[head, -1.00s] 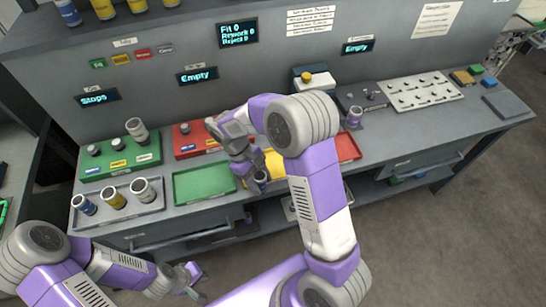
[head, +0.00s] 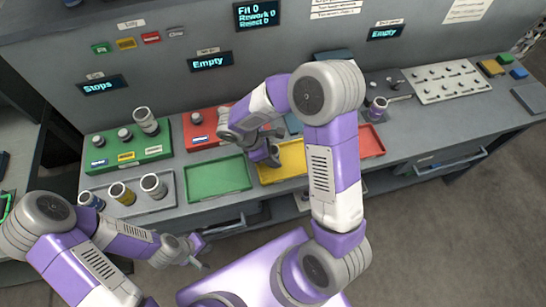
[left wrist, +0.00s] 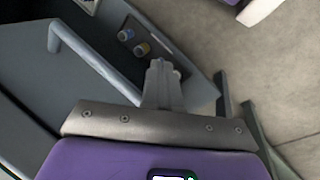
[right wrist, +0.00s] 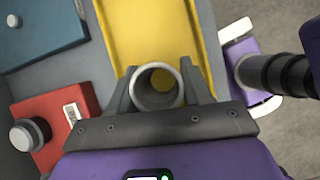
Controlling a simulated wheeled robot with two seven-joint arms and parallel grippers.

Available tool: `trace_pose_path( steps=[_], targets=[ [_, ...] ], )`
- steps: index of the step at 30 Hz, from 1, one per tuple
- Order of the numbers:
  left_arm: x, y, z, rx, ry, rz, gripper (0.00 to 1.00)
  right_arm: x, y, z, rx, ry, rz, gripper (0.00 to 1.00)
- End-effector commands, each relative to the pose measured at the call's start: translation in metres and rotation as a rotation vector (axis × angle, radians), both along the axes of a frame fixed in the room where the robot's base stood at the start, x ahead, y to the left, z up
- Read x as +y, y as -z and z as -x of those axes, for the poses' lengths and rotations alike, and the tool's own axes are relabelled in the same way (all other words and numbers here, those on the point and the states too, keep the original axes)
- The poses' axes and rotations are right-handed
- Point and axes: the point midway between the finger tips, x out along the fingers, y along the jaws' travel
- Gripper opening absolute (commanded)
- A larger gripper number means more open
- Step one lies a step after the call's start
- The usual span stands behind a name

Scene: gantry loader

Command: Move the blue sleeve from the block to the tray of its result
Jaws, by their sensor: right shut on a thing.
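My right gripper (head: 272,160) is over the yellow tray (head: 283,175), near its left end. In the right wrist view it (right wrist: 160,85) is shut around a round, hollow sleeve (right wrist: 157,87), seen from above by its grey rim. The sleeve's side band is hidden there; in the head view it is small and dark below the fingers. The yellow tray (right wrist: 150,25) shows beneath it. My left gripper (left wrist: 163,80) is shut and empty; in the head view it (head: 200,252) hangs before the bench front.
A green tray (head: 218,180) lies left of the yellow one, a red tray (head: 370,143) right. A grey rack (head: 137,207) holds several sleeves. Green (head: 125,150) and red (head: 205,130) blocks stand behind. A banded cylinder (head: 378,106) stands at the right. Displays read Stops, Empty, Fit 0.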

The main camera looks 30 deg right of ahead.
Motion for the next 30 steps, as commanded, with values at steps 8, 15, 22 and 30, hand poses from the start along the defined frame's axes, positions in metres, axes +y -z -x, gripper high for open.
trace_pose_path(
  steps=[8, 15, 22, 30],
  targets=[
    [0.0, 0.004, 0.0, -0.001, 0.0, 0.0, 0.0, 0.0, 0.018, 0.0, 0.0, 0.002, 0.0, 0.06],
    [0.0, 0.007, 0.0, -0.001, 0.0, 0.0, 0.0, 0.0, 0.022, 0.0, 0.0, 0.001, 0.0, 0.52],
    [0.0, 0.006, 0.0, -0.001, 0.0, 0.0, 0.0, 0.0, 0.021, 0.0, 0.001, 0.003, 0.0, 0.74],
    [0.0, 0.003, 0.0, 0.0, 0.0, 0.0, 0.0, 0.0, 0.017, 0.0, 0.0, 0.002, 0.0, 0.74]
  ],
)
